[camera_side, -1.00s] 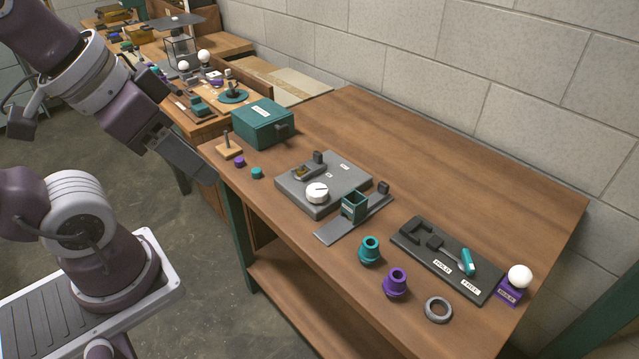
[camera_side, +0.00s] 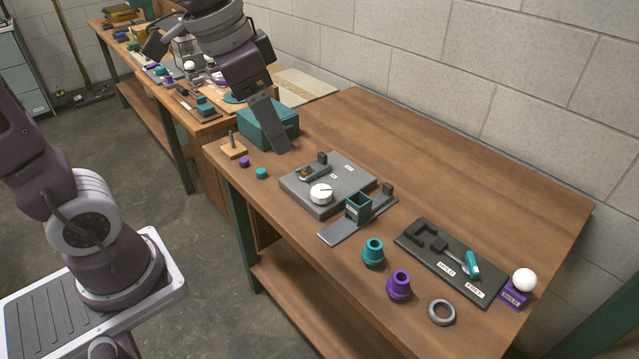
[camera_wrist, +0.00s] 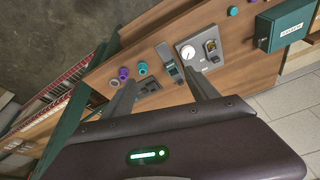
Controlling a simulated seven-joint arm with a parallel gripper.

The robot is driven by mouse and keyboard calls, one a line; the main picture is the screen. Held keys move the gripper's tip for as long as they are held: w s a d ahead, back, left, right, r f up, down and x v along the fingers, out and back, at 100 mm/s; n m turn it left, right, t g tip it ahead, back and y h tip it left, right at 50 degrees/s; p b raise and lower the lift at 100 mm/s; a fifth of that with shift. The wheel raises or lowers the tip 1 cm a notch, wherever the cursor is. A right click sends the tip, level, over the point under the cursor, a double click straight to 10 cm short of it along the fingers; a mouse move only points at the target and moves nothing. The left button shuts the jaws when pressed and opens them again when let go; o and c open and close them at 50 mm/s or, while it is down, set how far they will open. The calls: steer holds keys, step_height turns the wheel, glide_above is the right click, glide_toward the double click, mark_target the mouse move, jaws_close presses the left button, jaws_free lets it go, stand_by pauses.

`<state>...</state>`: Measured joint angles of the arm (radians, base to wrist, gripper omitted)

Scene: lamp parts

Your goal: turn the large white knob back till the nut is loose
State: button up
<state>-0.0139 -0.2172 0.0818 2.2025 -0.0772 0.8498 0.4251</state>
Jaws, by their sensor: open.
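The large white knob (camera_side: 320,193) sits on the front of a grey block (camera_side: 352,184) on the workbench. It has a dark mark line on its top. A small brass-coloured part (camera_side: 306,173), perhaps the nut, sits behind it; whether it is loose cannot be told. My gripper (camera_side: 280,149) is up and to the left of the block, in front of the teal box, apart from the knob. The wrist view shows my gripper (camera_wrist: 160,78) with two fingers spread and nothing between them; the knob (camera_wrist: 187,52) lies beyond the right fingertip.
A teal box (camera_side: 262,124) stands left of the block. A teal square holder (camera_side: 358,208) is close on its right. Teal (camera_side: 373,252) and purple (camera_side: 399,285) sockets, a grey ring (camera_side: 441,312) and a black tray (camera_side: 418,236) lie further right. The back of the bench is clear.

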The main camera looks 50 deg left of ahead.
steer(key=w+a+f+m+g, duration=0.1)
steer(key=w+a+f+m, duration=0.15)
steer(key=w, duration=0.35)
steer(key=m+g, duration=0.3)
steer(key=m, duration=0.1)
glide_above(323, 190)
steer(key=shift+n+y, duration=0.25)
steer(key=shift+y, duration=0.05)
step_height(323, 190, down, 17)
steer(key=shift+f, duration=0.15)
step_height(323, 190, down, 7)
steer(key=shift+r, duration=0.1)
steer(key=c, duration=1.4)
